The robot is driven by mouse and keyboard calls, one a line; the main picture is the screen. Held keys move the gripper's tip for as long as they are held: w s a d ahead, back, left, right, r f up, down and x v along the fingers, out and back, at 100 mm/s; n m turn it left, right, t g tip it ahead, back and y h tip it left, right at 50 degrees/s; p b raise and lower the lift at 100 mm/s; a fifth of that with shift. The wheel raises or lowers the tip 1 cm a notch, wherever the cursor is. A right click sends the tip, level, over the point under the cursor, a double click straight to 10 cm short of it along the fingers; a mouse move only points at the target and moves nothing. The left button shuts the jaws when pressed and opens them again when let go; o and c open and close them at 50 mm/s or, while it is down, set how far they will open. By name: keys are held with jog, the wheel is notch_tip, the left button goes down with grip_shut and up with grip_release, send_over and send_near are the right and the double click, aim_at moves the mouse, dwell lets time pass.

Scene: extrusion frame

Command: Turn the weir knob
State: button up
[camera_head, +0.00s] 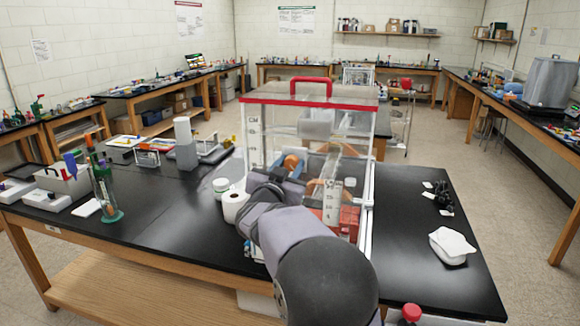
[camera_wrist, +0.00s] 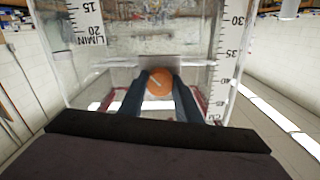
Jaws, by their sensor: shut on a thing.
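The weir knob (camera_wrist: 159,84) is an orange disc with a pale line across its face. In the wrist view it sits between the two dark fingers of my gripper (camera_wrist: 160,76), in front of a grey block. My gripper is shut on it. The knob is on a clear tank with a red rim (camera_head: 254,98) and centimetre scales on its walls. In the head view the knob shows as a small orange patch (camera_head: 291,162) beyond my arm. My arm covers part of the tank's near side.
The tank stands on a black-topped bench (camera_head: 160,215).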

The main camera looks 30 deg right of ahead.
jog(key=m+b, duration=0.3)
jog(key=shift+f+m, duration=0.15)
jog(key=shift+m, duration=0.25)
jog(key=shift+m+b, duration=1.25)
jog(key=shift+m, duration=0.65)
jog(key=o, duration=1.1)
jog(key=shift+c, duration=0.2)
jog(key=b+v, duration=0.2)
jog(key=v, duration=0.5)
